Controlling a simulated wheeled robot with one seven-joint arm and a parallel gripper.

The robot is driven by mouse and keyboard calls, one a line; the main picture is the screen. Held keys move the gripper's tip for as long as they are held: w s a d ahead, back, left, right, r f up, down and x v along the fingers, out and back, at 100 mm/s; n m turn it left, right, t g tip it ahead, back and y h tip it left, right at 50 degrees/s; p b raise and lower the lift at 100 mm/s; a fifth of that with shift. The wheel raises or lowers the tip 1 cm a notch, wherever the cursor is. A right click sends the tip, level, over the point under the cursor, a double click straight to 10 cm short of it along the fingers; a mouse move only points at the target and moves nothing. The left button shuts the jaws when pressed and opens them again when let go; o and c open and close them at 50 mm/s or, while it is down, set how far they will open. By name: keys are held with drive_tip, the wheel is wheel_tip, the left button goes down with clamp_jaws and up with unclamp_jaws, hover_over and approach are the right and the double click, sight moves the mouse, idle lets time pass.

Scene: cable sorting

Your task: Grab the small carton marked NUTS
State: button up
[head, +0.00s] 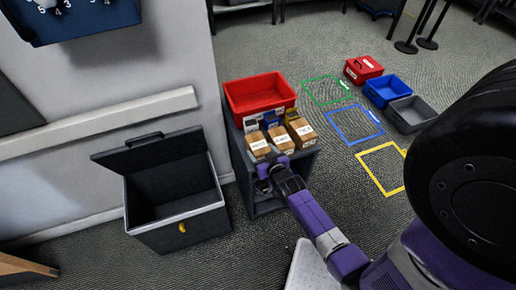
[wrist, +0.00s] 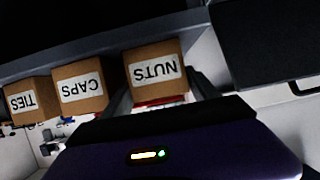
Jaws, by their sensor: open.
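The small carton marked NUTS (wrist: 155,68) is brown with a white label, upside down in the wrist view. It sits directly in front of my gripper (wrist: 163,90), between the lines of its two open fingers. Whether the fingertips reach past its front face I cannot tell. In the head view the NUTS carton (head: 258,143) appears to be the leftmost of three in a row on the dark stand (head: 262,204). My gripper (head: 270,170) is just in front of it there. The CAPS carton (wrist: 80,86) and TIES carton (wrist: 31,100) stand beside it.
A red bin (head: 258,95) stands behind the cartons. A dark open-lidded box (head: 177,215) is left of the stand. Red (head: 363,69), blue (head: 387,91) and grey (head: 412,114) containers stand on the floor at right, near coloured taped outlines.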

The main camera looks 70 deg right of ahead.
sight(258, 147)
drive_tip(key=shift+b+x, duration=0.3)
drive_tip(key=shift+x, duration=1.6)
drive_tip(key=c, duration=1.1)
drive_tip(key=shift+r, duration=0.1)
